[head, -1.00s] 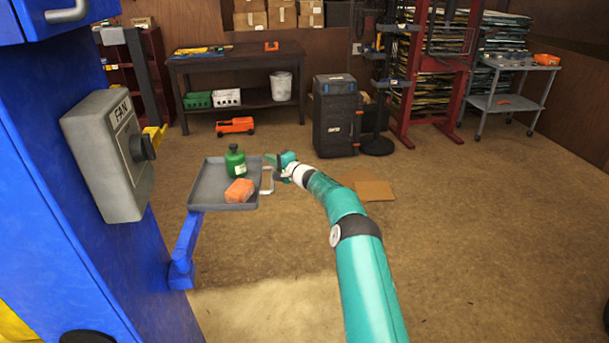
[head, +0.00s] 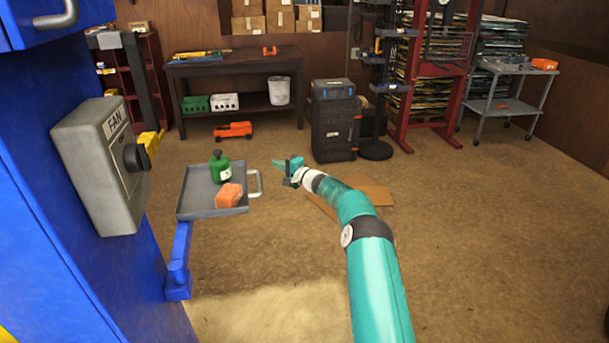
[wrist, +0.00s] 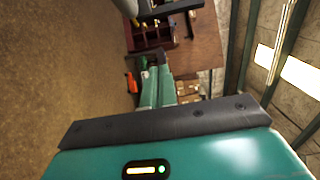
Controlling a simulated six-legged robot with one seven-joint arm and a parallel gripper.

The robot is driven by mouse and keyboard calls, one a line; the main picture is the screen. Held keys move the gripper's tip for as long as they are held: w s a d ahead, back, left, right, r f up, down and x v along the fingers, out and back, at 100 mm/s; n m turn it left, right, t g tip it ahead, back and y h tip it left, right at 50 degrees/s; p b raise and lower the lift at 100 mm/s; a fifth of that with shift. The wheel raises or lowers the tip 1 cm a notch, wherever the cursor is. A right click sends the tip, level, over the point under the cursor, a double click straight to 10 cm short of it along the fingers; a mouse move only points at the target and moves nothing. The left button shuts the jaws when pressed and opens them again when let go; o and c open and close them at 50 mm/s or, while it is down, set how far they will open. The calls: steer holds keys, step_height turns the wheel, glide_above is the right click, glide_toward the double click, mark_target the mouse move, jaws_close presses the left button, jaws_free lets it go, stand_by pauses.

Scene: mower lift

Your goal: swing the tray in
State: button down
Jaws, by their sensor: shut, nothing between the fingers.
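The grey tray (head: 196,197) sits on a blue swing arm (head: 180,262) that stands out from the blue cabinet (head: 75,240) at left. A green bottle (head: 220,168) and an orange block (head: 229,195) rest on the tray. A pale handle (head: 258,184) is on its right side. My gripper (head: 281,164) is just right of the handle and appears clear of it. The gripper is shut and empty. In the wrist view, its teal fingers (wrist: 156,82) lie together. I cannot clearly make out the tray there.
A grey FAN switch box (head: 100,165) is fixed to the cabinet, left of the tray. Flat cardboard (head: 368,192) lies on the floor behind my arm. A black case (head: 335,120) and a dark workbench (head: 235,65) stand farther back. Floor right of my arm is clear.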

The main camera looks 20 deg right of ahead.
steer(key=d+v, duration=0.1)
steer(key=v, duration=0.8)
steer(key=shift+s+d, duration=0.15)
steer(key=shift+s, duration=0.05)
